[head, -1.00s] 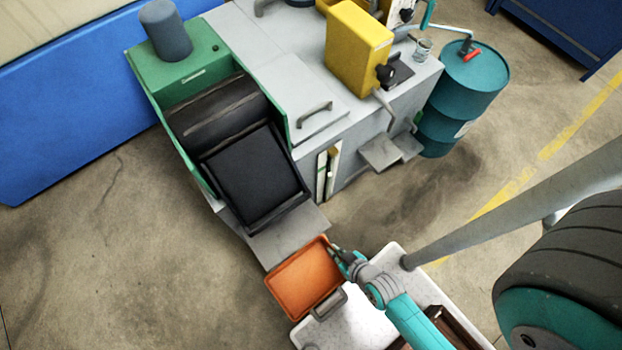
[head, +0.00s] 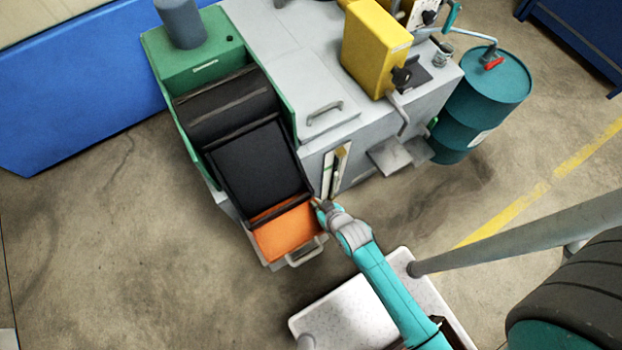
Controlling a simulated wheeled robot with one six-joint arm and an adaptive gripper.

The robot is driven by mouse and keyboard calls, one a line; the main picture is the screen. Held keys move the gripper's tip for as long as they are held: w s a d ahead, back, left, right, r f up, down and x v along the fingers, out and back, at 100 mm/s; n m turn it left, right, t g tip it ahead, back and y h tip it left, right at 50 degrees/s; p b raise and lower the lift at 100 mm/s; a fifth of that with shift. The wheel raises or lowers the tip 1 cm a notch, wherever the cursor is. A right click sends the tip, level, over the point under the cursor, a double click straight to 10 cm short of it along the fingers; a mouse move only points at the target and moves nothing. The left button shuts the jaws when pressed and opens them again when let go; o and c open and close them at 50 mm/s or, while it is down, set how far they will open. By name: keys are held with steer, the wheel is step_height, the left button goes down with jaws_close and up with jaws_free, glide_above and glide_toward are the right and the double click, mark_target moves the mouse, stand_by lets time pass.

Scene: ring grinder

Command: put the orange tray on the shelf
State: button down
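The orange tray (head: 285,231) is at the low front end of the green and grey machine, below its black sloping chute. It covers most of the grey shelf (head: 243,224), which shows only as a narrow strip at the tray's left and front. I cannot tell whether the tray rests on the shelf or hangs just above it. A grey handle (head: 306,254) shows at the tray's near side. My gripper (head: 318,205) is at the tray's right rim and appears shut on it, though the fingertips are small and partly hidden.
The machine (head: 300,50) stands just beyond, its side panel close to my gripper's right. A teal drum (head: 480,100) stands to the machine's right. A blue bench (head: 80,105) is at the left. The concrete floor on the left is clear.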

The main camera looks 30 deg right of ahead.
mark_target(309, 196)
steer(key=w, duration=0.4)
step_height(309, 196, down, 2)
steer(key=shift+f, duration=2.25)
steer(key=shift+w+f, duration=0.2)
steer(key=shift+f, duration=0.05)
steer(key=c, duration=1.3)
jaws_free()
steer(key=shift+f, duration=0.15)
